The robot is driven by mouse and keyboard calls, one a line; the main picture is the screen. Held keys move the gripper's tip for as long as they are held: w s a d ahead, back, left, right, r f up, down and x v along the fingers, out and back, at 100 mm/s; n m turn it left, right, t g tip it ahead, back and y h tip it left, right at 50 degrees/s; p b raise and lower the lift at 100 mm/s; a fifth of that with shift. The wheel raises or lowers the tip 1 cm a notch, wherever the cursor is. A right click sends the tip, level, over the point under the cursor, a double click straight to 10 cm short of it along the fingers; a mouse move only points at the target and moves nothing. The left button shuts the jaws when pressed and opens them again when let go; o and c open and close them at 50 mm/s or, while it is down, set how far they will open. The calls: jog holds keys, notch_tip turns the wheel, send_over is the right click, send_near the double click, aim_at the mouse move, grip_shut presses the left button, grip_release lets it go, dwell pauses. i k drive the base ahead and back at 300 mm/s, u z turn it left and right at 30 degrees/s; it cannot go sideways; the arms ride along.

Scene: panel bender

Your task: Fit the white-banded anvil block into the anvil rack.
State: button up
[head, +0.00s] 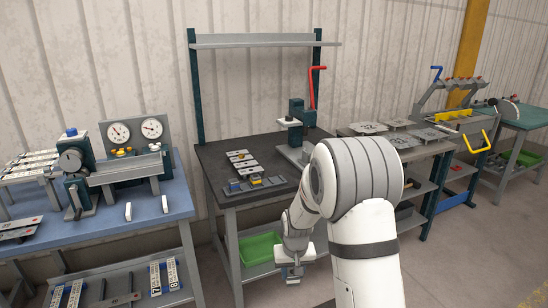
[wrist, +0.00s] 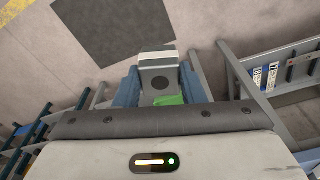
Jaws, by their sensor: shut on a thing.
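My gripper (head: 291,272) hangs low in front of the dark-topped middle bench in the head view. In the wrist view its blue fingers (wrist: 159,85) are shut on the white-banded anvil block (wrist: 160,74), a grey block with a pale band across its far end and a dark round spot on its face. A small green patch shows at its near end. In the head view the block is too small to make out clearly. A low grey holder with blue and yellow parts (head: 256,185), seemingly the anvil rack, lies near the bench's front edge, above and left of my gripper.
Several pale-topped pieces (head: 242,160) lie in a row behind the holder. A dark green press with a red lever (head: 312,90) stands at the bench's back right. A green bin (head: 262,249) sits on the lower shelf. Benches stand on both sides.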

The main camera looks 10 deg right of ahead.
aim_at(255, 180)
jog(key=i, duration=0.9)
